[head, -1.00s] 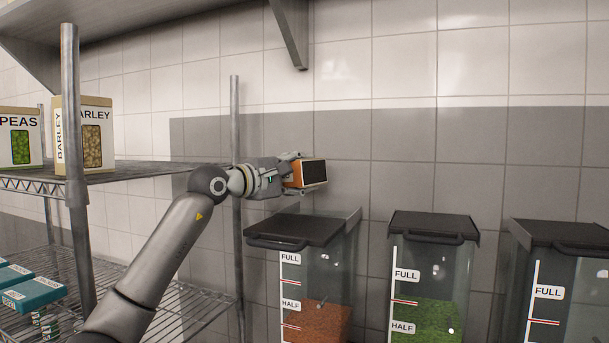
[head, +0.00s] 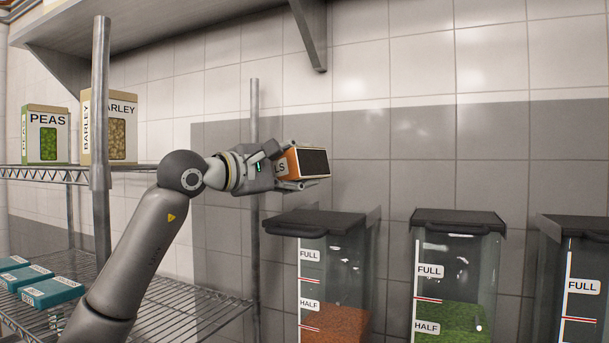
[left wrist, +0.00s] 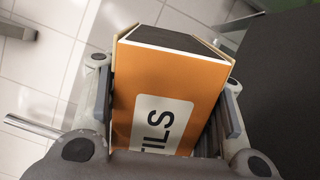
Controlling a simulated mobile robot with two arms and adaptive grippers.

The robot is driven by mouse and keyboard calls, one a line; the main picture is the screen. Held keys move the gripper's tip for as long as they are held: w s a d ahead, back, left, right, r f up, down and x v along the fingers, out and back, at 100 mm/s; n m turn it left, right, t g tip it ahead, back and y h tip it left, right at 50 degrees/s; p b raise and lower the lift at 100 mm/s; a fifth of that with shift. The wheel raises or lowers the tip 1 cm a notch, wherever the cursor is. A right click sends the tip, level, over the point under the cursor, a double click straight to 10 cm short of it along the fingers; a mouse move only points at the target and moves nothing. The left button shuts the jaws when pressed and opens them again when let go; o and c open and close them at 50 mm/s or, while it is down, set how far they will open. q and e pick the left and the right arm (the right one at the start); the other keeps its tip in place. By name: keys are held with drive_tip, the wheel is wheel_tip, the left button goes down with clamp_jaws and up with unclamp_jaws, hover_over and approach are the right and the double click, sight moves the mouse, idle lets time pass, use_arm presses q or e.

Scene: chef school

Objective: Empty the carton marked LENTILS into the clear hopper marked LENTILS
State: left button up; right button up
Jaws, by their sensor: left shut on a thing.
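My left gripper (head: 292,166) is shut on an orange carton (left wrist: 175,85). The carton lies on its side in the air, its dark end facing right. Letters "LS" show on it in the head view and "TILS" in the left wrist view; the rest of the word is hidden. Below it stands a clear hopper (head: 345,275) with orange-brown contents near its HALF mark and a dark top (head: 318,222). The carton is above this hopper's top, apart from it. No name label is visible on the hopper. My right gripper is not in view.
A hopper with green contents (head: 455,290) and another hopper (head: 585,285) stand to the right. A wire shelf on the left holds PEAS (head: 45,135) and BARLEY (head: 110,125) boxes, with teal boxes (head: 50,291) lower down. A wall bracket (head: 312,35) hangs above.

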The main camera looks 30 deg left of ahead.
sight(291, 165)
use_arm(q)
drive_tip(key=s+b, duration=0.1)
drive_tip(key=s, duration=0.2)
drive_tip(key=s+b, duration=0.1)
drive_tip(key=s, duration=0.3)
drive_tip(key=shift+d+r, duration=0.1)
drive_tip(key=shift+d, duration=0.1)
drive_tip(key=s+f+n+t+b, duration=0.1)
drive_tip(key=s+f+n+b, duration=0.1)
drive_tip(key=s+n+b, duration=0.3)
drive_tip(key=shift+s+d+n+y+b, duration=0.4)
drive_tip(key=shift+s+n, duration=1.6)
drive_tip(key=shift+s, duration=2.8)
drive_tip(key=shift+f, duration=0.1)
